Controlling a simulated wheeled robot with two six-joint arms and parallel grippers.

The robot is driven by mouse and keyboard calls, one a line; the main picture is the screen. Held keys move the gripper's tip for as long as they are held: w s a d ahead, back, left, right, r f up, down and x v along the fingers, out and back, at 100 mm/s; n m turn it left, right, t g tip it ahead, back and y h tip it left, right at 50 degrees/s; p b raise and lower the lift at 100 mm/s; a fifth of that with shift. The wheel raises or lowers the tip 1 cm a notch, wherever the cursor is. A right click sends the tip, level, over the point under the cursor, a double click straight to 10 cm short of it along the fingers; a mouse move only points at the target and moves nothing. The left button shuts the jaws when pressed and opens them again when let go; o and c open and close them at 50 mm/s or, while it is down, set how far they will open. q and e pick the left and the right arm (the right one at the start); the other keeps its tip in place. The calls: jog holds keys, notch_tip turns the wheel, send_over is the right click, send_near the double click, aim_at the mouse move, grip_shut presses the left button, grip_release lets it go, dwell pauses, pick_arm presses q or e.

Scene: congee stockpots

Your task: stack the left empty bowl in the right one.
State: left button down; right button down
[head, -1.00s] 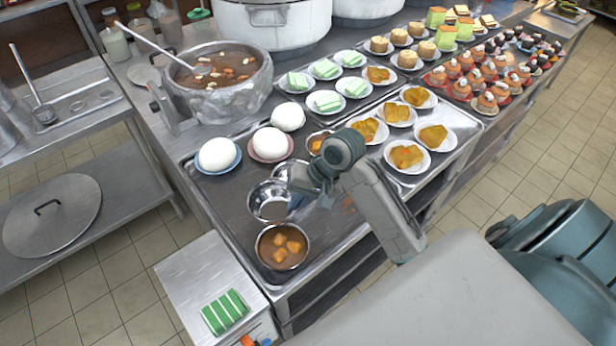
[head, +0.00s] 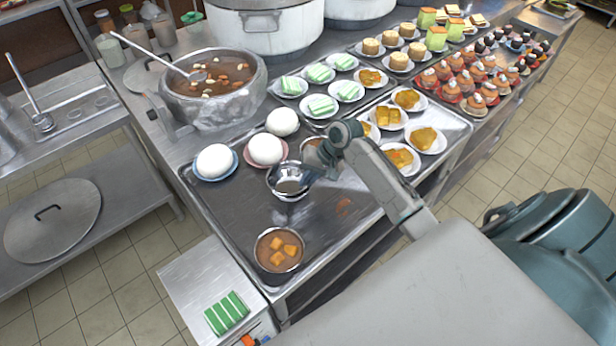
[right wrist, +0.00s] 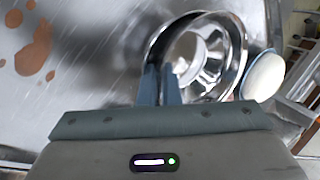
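An empty steel bowl (head: 287,188) shows in the head view on the dark tray, left of my right gripper (head: 309,178). A second rim shows close around it, so the two empty bowls overlap, one in or over the other. I cannot tell whether the upper one is fully seated. In the right wrist view the bowls (right wrist: 233,60) show as nested shiny rims. My right gripper (right wrist: 161,88) has its fingers close together at the near-left rim, pinching the upper bowl's wall. My left gripper is not in view.
A bowl of brown soup with orange chunks (head: 279,250) stands nearer on the tray. White buns on plates (head: 266,149) stand just behind the bowls. Plates of orange food (head: 398,158) lie to the right. The tray's left-front part (head: 235,215) is bare.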

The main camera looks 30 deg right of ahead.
jog(key=c, duration=1.6)
grip_release()
jog(key=shift+f, duration=0.1)
jog(key=b+v, duration=0.3)
jog(key=v, duration=0.9)
